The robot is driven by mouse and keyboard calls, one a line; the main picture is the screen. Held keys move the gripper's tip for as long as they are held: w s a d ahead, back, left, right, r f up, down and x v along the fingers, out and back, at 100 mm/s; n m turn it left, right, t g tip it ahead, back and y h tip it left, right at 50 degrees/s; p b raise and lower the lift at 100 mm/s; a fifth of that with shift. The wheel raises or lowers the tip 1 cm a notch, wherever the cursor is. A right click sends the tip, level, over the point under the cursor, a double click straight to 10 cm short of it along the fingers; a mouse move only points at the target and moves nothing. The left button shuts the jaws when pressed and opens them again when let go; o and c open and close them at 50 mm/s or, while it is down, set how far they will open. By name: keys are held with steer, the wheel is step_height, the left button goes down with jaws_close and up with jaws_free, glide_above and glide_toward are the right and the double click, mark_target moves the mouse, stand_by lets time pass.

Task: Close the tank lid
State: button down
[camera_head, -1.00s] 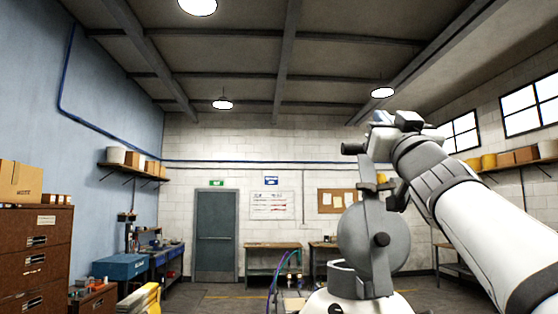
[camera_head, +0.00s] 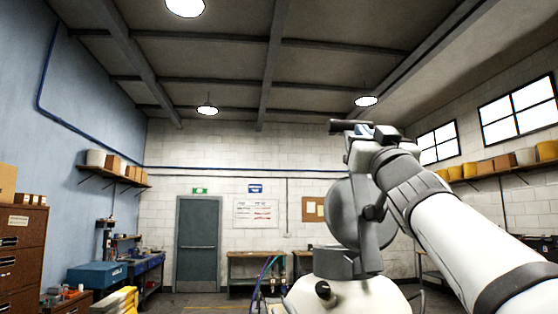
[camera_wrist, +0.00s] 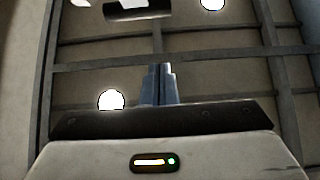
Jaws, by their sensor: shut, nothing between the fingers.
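The tank lid (camera_head: 345,213) is a grey disc standing open, roughly upright, above the white domed tank (camera_head: 350,298) of the striper. A dark cylindrical handle (camera_head: 345,126) sits at its top; a dark bar, apparently this handle, also shows in the wrist view (camera_wrist: 140,12). My gripper (camera_head: 366,131) is at the handle's right end in the head view; I cannot tell whether it touches. In the wrist view its blue-grey fingers (camera_wrist: 159,84) are together and empty, pointing up toward the ceiling just below the dark bar.
My arm fills the right side. A brown drawer cabinet (camera_head: 22,255), a blue toolbox (camera_head: 97,274) and yellow items (camera_head: 117,301) are at lower left. Curved hoses (camera_head: 262,280) rise left of the tank. A grey door (camera_head: 198,240) and a workbench (camera_head: 257,268) stand far behind.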

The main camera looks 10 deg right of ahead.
mark_target(344, 125)
steer(key=p+x, duration=0.1)
steer(key=x, duration=0.2)
steer(key=w+f+p+x, duration=0.1)
steer(key=x, duration=0.3)
steer(key=p+x, duration=0.2)
steer(key=x, duration=0.1)
steer(key=shift+w+f, duration=0.2)
steer(key=shift+w, duration=0.75)
